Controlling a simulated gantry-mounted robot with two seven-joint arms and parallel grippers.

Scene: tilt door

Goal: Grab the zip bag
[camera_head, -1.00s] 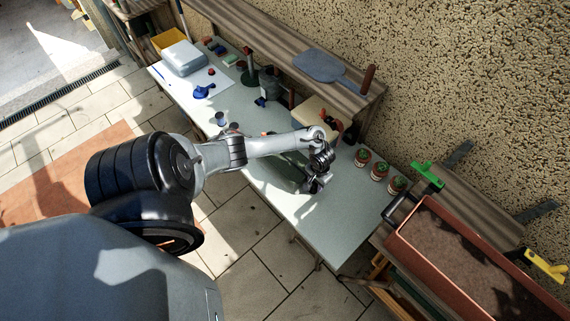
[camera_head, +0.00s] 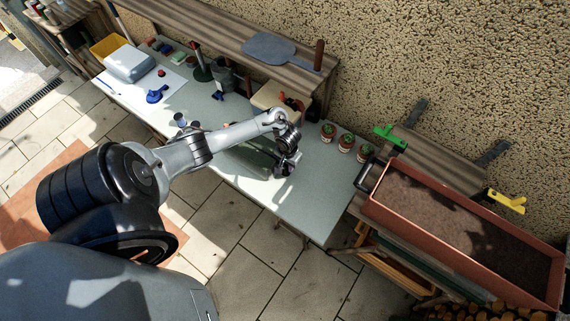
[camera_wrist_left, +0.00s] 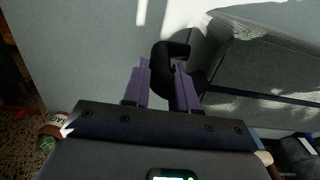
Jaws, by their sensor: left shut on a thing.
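My left gripper (camera_head: 288,166) is over the right half of the pale worktable, close to its top. In the left wrist view its two purple fingers (camera_wrist_left: 162,75) are closed on one side of a black loop handle (camera_wrist_left: 178,49). The handle adjoins a flat grey-green thing (camera_wrist_left: 265,72) with a ribbed band along one edge. This thing also shows in the head view (camera_head: 250,157), lying on the table beside the gripper and partly hidden by my arm. I cannot tell for sure whether it is the zip bag. My right gripper is not in view.
Potted cacti (camera_head: 345,142) stand along the worktable's (camera_head: 312,205) back right edge. A raised wooden shelf (camera_head: 225,40) runs behind, with a beige box (camera_head: 268,96) below it. A soil-filled planter (camera_head: 440,215) stands at right. The table's front right is clear.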

